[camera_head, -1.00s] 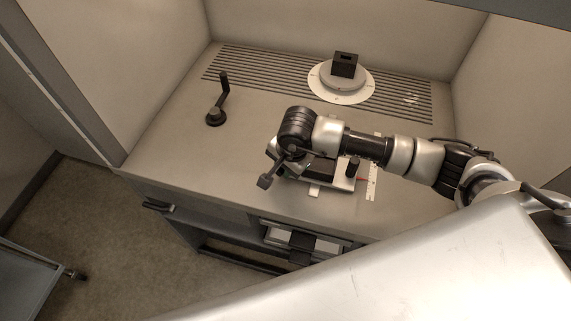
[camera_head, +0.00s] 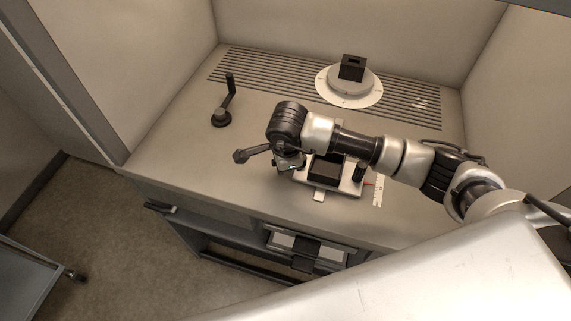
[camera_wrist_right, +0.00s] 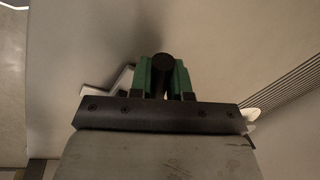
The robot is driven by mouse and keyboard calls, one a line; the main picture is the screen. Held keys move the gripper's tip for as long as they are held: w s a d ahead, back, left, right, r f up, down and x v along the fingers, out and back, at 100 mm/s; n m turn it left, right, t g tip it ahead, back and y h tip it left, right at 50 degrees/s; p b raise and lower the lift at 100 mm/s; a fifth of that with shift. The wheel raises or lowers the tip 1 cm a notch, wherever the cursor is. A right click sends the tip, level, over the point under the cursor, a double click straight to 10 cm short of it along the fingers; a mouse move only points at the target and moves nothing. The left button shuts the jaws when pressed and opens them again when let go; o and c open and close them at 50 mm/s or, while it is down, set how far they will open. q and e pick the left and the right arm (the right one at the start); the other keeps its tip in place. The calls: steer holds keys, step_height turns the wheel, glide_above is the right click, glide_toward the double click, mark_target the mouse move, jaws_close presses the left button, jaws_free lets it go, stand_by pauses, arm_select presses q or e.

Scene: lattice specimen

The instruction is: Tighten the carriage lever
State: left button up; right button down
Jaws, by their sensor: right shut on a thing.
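The carriage (camera_head: 346,187), a pale plate with a black block on it, sits on the bench near its front edge. My right gripper (camera_head: 288,164) points down at the carriage's left end; my wrist hides much of it from the head. In the right wrist view the green fingers (camera_wrist_right: 163,80) are shut on a dark, round-ended piece (camera_wrist_right: 163,62), which looks like the handle of the carriage lever. The lever's pivot and angle are hidden. My left gripper is not in view.
A black post (camera_head: 360,172) stands at the carriage's right, near a white scale (camera_head: 379,190). A black crank (camera_head: 222,118) stands at the bench's left. A round dial (camera_head: 349,88) bearing a black block sits at the back over a grooved strip. The bench's left front is clear.

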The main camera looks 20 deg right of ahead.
steer(key=shift+w, duration=0.15)
steer(key=shift+w+m+b, duration=0.35)
steer(key=shift+w+m, duration=0.05)
steer(key=shift+m, duration=0.6)
steer(key=shift+w+d+r+m+h, duration=0.15)
steer(key=shift+w+m+h, duration=0.2)
steer(key=shift+m, duration=0.35)
steer(key=shift+w+d+m+b, duration=0.1)
steer(key=shift+w+m+b, duration=0.1)
steer(key=shift+m, duration=0.35)
steer(key=shift+w+d+m+b, duration=0.1)
steer(key=shift+w+m+b, duration=0.1)
steer(key=shift+m, duration=0.35)
steer(key=shift+w+d+m+h, duration=0.15)
steer(key=shift+m+h, duration=0.1)
steer(key=shift+m, duration=0.35)
steer(key=c, duration=1)
jaws_free()
